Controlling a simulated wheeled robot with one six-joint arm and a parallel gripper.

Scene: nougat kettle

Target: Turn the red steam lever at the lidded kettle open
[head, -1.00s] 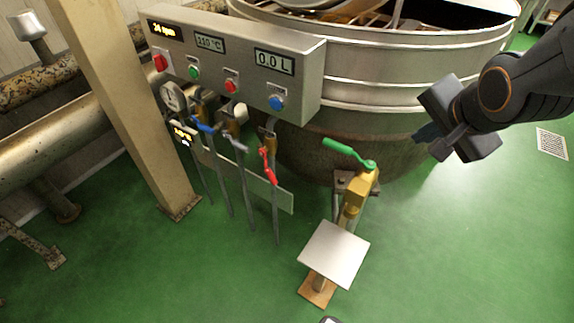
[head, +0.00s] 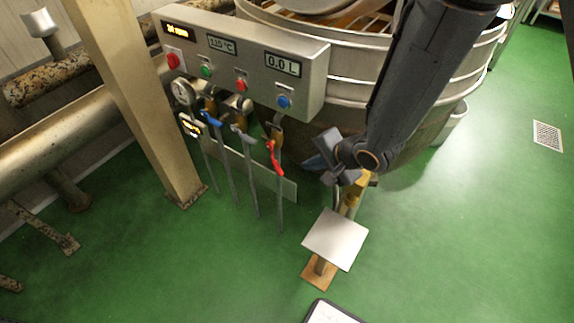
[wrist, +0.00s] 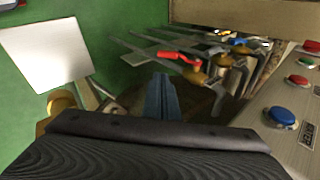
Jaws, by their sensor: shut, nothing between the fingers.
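The red steam lever (head: 275,158) sits on the rightmost of a row of valves under the control box, slanting down along its pipe. In the wrist view the red lever (wrist: 178,58) lies ahead of my fingers, with a brass valve body at its right end. My gripper (head: 317,152) is shut and empty, a short way right of the red lever, apart from it. In the wrist view my shut blue-grey fingers (wrist: 162,97) point toward the lever row. The large steel kettle (head: 345,48) stands behind; my arm hides part of it.
A control box (head: 255,68) with displays and buttons hangs above the levers. A blue lever (head: 211,117) and a grey lever (head: 242,134) are left of the red one. A small square plate on a post (head: 335,240) stands below my gripper. A beige column (head: 145,100) is left.

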